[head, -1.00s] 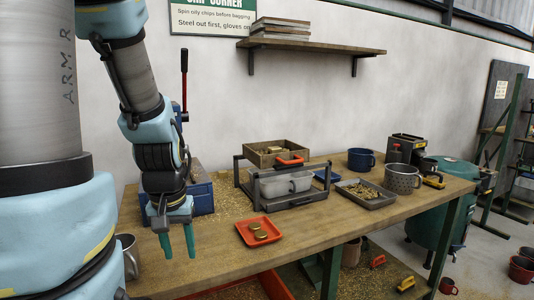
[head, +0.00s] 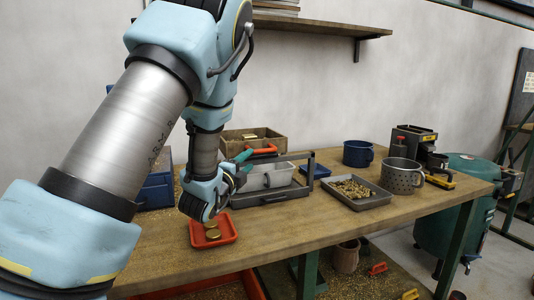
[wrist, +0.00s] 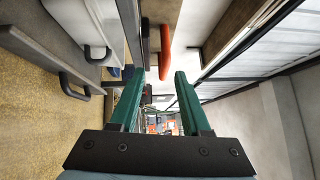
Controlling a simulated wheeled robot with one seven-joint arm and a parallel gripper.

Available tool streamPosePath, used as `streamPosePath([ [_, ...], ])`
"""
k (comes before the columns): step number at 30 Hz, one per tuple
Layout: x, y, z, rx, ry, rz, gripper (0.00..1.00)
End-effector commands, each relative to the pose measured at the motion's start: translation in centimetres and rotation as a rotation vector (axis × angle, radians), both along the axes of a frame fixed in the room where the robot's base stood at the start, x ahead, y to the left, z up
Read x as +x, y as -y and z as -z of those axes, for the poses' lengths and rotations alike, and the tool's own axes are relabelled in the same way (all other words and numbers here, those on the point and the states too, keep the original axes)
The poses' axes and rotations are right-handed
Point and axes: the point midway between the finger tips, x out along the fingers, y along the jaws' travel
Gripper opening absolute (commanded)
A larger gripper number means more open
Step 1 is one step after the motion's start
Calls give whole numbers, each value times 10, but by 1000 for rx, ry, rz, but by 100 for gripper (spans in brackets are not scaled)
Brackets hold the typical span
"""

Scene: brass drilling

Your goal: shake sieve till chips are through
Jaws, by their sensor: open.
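The sieve is a wooden-framed box (head: 230,146) with an orange handle (head: 265,150), up on a grey stand (head: 275,198) on the bench. A pale tub (head: 282,176) sits beneath it in the stand. My gripper (head: 247,162) is open beside the near left of the handle, its green fingers pointing toward it. In the wrist view the orange handle (wrist: 165,50) lies just past the gap between my open fingers (wrist: 158,72), apart from them. Something brass-coloured shows at the sieve's top. My arm hides the stand's left side, and the chips inside are not clear.
A red tray (head: 226,233) with brass discs lies in front of the stand. A grey tray of chips (head: 352,190), a perforated pot (head: 400,177) and a blue pot (head: 357,153) stand to the right. The bench's front (head: 300,232) is clear.

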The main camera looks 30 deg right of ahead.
Motion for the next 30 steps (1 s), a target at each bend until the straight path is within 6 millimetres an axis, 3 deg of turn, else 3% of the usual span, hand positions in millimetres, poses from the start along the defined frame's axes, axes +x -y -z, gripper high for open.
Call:
streamPosePath([
  [5, -5, 17, -6, 1, 70, 36, 47],
  [19, 43, 79, -17, 0, 66, 35, 47],
  [30, 57, 96, -18, 0, 64, 33, 47],
])
